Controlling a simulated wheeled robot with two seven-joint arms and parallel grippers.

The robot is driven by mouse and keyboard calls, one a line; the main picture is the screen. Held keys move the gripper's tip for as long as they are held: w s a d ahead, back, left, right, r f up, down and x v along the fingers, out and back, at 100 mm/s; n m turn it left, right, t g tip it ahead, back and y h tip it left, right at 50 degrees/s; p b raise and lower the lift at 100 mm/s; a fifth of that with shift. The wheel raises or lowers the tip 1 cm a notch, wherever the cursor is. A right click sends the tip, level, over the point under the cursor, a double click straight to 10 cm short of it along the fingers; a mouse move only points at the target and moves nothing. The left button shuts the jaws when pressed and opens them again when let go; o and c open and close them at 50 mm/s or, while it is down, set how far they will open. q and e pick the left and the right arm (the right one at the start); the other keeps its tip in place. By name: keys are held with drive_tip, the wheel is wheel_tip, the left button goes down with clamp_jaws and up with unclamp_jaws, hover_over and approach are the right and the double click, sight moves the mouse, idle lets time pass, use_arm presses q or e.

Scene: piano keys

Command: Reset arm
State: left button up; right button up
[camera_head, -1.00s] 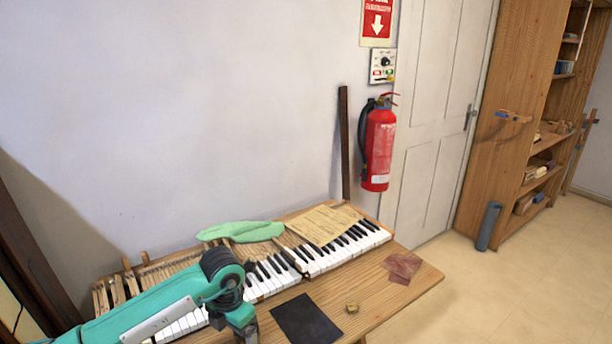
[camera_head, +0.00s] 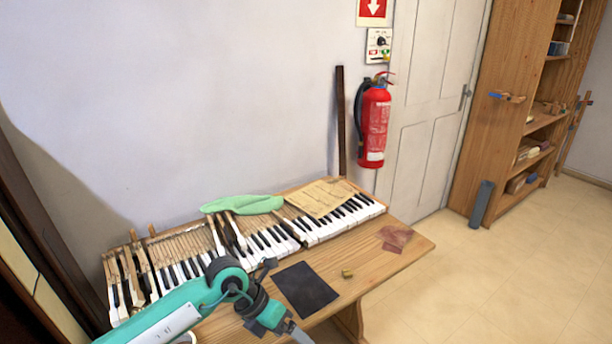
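My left arm, teal with dark joints, comes in from the lower left in the head view and bends over the front of the workbench (camera_head: 390,262). Its far end runs out of the picture at the bottom, so its gripper fingers do not show. My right arm does not show. The piano keyboard (camera_head: 322,233) lies along the bench, with white and black keys. Some keys at its left part are raised or out of line, with bare wood behind them.
A green cloth (camera_head: 243,204) and a paper sheet (camera_head: 321,198) lie on the keyboard's back. A black sheet (camera_head: 304,289), a small brass-coloured piece (camera_head: 347,273) and reddish sandpaper (camera_head: 395,238) lie on the bench. A red fire extinguisher (camera_head: 374,125) hangs on the wall.

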use_arm(q)
drive_tip(key=s+d+r+n+t+h, duration=0.1)
drive_tip(key=s+d+r+n+h, duration=0.25)
drive_tip(key=d+r+h, duration=0.6)
drive_tip(key=w+a+r+n+t+h, duration=0.25)
drive_tip(key=a+r+n+t, duration=0.45)
drive_tip(key=n+t, duration=0.45)
drive_tip(key=w+a+f+n+t+y, duration=0.2)
drive_tip(key=a+f+n+t+y, duration=0.2)
drive_tip(key=a+n+t+y, duration=0.85)
drive_tip(key=s+a+f+n+g+y, duration=0.4)
drive_tip(key=a+f+n+g+y, duration=0.25)
drive_tip(key=f+n+g, duration=0.35)
drive_tip(key=s+a+f+n+g, duration=0.1)
drive_tip(key=s+f+n+g, duration=0.1)
drive_tip(key=s+f+g, duration=0.6)
drive_tip(key=s+a+f+n+g, duration=0.2)
drive_tip(key=s+f, duration=0.2)
drive_tip(key=s, duration=0.8)
wheel_tip(320, 180, down, 30)
drive_tip(key=s+g, duration=0.1)
drive_tip(key=g, duration=0.1)
drive_tip(key=s+a+f+g, duration=0.1)
drive_tip(key=s+a+f, duration=0.2)
drive_tip(key=s+f, duration=1.6)
drive_tip(key=shift+s+f, duration=0.3)
drive_tip(key=shift+f, duration=0.65)
